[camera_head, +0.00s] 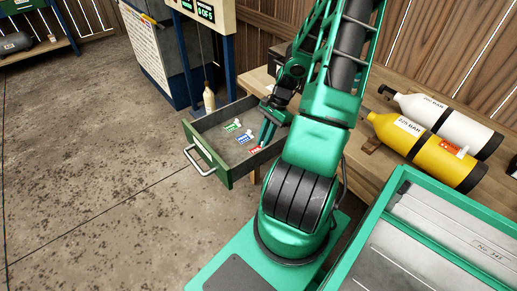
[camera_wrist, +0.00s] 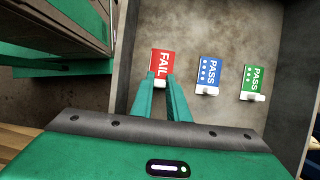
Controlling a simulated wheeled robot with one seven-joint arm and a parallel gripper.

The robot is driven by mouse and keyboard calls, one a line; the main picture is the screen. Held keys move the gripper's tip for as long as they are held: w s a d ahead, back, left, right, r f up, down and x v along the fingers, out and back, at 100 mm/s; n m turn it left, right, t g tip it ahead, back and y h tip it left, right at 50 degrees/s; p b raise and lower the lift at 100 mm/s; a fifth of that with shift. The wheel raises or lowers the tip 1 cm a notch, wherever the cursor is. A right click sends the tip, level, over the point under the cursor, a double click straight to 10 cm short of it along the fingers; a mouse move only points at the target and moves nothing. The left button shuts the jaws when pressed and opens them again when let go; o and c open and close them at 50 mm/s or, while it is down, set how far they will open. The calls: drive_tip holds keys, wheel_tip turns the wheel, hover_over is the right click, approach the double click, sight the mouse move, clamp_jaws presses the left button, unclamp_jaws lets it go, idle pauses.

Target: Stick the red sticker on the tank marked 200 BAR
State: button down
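The red FAIL sticker (camera_wrist: 162,62) lies in the open drawer, with a small white tab at its lower end. My gripper (camera_wrist: 161,80) is at that tab, one fingertip on each side; whether the fingers press on it I cannot tell. In the head view the gripper (camera_head: 266,141) reaches down into the drawer, beside the red sticker (camera_head: 256,149). A white tank (camera_head: 460,127) and a yellow tank (camera_head: 440,157) lie on the wooden bench at the right.
A blue PASS sticker (camera_wrist: 208,71) and a green PASS sticker (camera_wrist: 252,77) lie right of the red one. The drawer (camera_head: 222,174) has raised walls around my gripper. A green-rimmed case (camera_head: 400,179) stands in front of the tanks. Open floor (camera_head: 100,170) lies left.

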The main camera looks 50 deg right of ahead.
drive_tip(key=shift+r, duration=0.1)
drive_tip(key=shift+r, duration=0.5)
drive_tip(key=r, duration=0.1)
drive_tip(key=a+r, duration=0.1)
drive_tip(key=r, duration=0.1)
drive_tip(key=shift+r, duration=0.3)
drive_tip(key=a+r, duration=0.6)
drive_tip(key=a, duration=0.4)
drive_tip(key=shift+a, duration=0.35)
drive_tip(key=c, duration=2.4)
unclamp_jaws()
drive_tip(key=shift+r, duration=0.1)
drive_tip(key=shift+c, duration=0.2)
clamp_jaws()
